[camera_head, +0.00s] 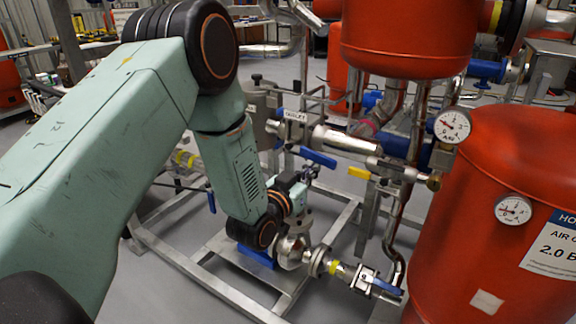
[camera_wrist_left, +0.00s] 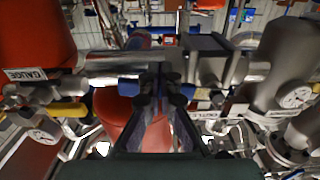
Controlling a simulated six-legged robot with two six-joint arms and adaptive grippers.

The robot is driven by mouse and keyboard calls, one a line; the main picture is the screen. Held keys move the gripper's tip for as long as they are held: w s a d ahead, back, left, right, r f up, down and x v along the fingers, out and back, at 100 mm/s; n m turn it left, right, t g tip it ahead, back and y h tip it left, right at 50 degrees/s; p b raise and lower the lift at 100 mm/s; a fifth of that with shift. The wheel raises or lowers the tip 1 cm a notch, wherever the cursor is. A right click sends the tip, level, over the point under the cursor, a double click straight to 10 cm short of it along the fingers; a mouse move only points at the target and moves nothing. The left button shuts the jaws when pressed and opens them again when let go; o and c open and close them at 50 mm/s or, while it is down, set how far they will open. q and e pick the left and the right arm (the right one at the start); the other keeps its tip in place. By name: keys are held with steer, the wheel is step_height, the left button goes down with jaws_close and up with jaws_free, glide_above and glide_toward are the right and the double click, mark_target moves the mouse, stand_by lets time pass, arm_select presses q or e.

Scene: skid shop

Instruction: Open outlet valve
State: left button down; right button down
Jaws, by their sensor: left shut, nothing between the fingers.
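The outlet valve's blue lever (camera_head: 318,158) sits on the metal pipe below a white OUTLET label (camera_head: 295,115) in the head view. My left gripper (camera_head: 308,174) is just below the lever. In the left wrist view, its fingers (camera_wrist_left: 161,88) are together and empty. Blue parts of the lever (camera_wrist_left: 130,88) show on both sides of the fingertips, and the OUTLET label (camera_wrist_left: 207,114) is to their right. The fingertips hide the lever's middle; I cannot tell whether they touch it. My right gripper is in neither view.
A red tank (camera_head: 505,215) with gauges stands at the right, and another red vessel (camera_head: 405,38) hangs above the pipes. A yellow handle (camera_head: 359,173) is right of the blue lever. A lower valve with a blue handle (camera_head: 387,287) is near the metal skid frame (camera_head: 190,266).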

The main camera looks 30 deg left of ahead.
arm_select(q)
steer(key=s+p, duration=0.2)
steer(key=s, duration=0.8)
steer(key=shift+a+f, duration=0.2)
steer(key=shift+f, duration=0.2)
stand_by(0.4)
stand_by(0.4)
steer(key=s+d+f+n+g, duration=0.1)
steer(key=s+f+g, duration=0.4)
steer(key=f, duration=0.3)
steer(key=s+d+f+g, duration=0.1)
steer(key=s+f+g, duration=0.35)
steer(key=f, duration=0.35)
steer(key=s+f+g, duration=0.3)
steer(key=s+g, duration=0.1)
steer(key=s, duration=0.8)
steer(key=s+d+f+g+y, duration=0.1)
steer(key=s+f+g, duration=0.3)
steer(key=s, duration=0.8)
